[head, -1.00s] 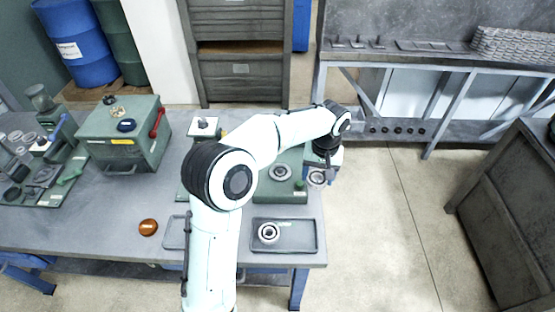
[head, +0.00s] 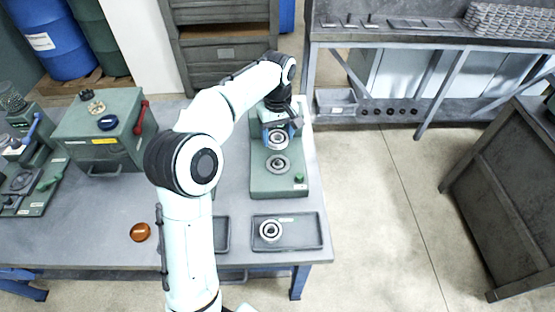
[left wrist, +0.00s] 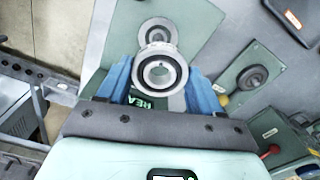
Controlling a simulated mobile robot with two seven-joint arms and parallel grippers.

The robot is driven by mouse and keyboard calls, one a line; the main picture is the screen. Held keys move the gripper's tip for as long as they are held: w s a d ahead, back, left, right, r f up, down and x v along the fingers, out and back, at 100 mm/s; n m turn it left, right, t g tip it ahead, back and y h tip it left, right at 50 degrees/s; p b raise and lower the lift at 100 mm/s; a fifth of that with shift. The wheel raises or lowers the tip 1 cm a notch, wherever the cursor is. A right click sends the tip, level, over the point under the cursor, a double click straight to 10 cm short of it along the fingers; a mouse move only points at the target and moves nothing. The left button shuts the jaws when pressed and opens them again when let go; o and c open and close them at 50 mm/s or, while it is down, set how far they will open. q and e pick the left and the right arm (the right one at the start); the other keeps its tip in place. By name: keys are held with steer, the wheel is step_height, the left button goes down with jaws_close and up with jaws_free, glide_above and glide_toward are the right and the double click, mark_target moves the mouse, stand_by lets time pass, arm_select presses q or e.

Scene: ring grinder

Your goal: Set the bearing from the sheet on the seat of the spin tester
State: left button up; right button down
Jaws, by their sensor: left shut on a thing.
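My left gripper (head: 280,132) is shut on a steel ring-shaped bearing (head: 278,140), held by its outer rim between the blue fingers. In the left wrist view the bearing (left wrist: 160,72) faces the camera, its bore open. The spin tester (head: 262,186) is a green block at the table's right side. Its round grey seat (head: 278,165) is empty, just in front of the held bearing in the head view. In the left wrist view the seat (left wrist: 157,28) shows just beyond the bearing, partly covered by it. The bearing appears above the tester; the gap's height is unclear.
A grey tray (head: 305,232) with another ring (head: 270,230) lies at the table's front right. An empty-looking tray (head: 221,234) is beside it. A green box (head: 98,133) with a red lever and an orange disc (head: 140,232) are on the left.

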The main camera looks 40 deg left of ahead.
arm_select(q)
glide_above(278, 161)
step_height(278, 161, down, 5)
steer(key=shift+w+r, duration=0.1)
steer(key=shift+f+b, duration=0.6)
steer(key=shift+f, duration=2.05)
arm_select(e)
steer(key=shift+s+f, duration=0.7)
steer(key=shift+f, duration=0.3)
arm_select(q)
steer(key=shift+f, duration=0.15)
steer(key=o, duration=1.2)
steer(key=shift+o, duration=0.2)
arm_select(e)
steer(key=shift+s+f, duration=0.1)
arm_select(q)
step_height(278, 161, up, 12)
steer(key=p, duration=0.2)
arm_select(e)
steer(key=w+r, duration=0.2)
steer(key=shift+w+r, duration=0.25)
steer(key=shift+r, duration=0.15)
